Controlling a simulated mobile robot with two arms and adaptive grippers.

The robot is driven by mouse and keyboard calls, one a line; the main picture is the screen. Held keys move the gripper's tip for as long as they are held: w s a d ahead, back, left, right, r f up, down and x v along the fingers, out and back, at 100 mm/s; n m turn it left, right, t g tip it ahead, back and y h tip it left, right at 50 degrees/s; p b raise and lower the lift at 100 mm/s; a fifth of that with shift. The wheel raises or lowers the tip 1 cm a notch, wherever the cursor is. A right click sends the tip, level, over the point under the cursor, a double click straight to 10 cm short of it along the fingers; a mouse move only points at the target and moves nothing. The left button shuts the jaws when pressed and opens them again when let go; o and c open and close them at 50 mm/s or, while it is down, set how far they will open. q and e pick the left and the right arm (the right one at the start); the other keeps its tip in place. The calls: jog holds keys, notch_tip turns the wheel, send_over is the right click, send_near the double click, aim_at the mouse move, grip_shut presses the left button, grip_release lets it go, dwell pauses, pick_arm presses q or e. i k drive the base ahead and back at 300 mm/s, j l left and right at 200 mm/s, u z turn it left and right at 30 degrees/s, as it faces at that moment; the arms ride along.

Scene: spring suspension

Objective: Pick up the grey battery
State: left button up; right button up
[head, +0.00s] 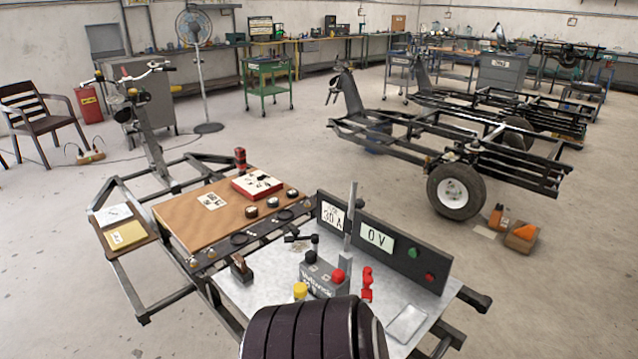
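The grey battery (322,281) is a small box with white lettering on its front. The lower front of the plate is partly hidden. Neither of my grippers is in view.
A black panel (407,252) with "30 A" and "0 V" labels stands behind the battery, with a grey upright post (350,215) close by. A wooden board (185,222) with small parts lies to the left. Another wheeled frame (455,160) stands beyond.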

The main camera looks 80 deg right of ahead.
aim_at(317, 276)
jog(key=z, duration=2.75)
jog(key=i+j+z, duration=0.45)
jog(key=i+j, duration=0.25)
jog(key=j, duration=0.2)
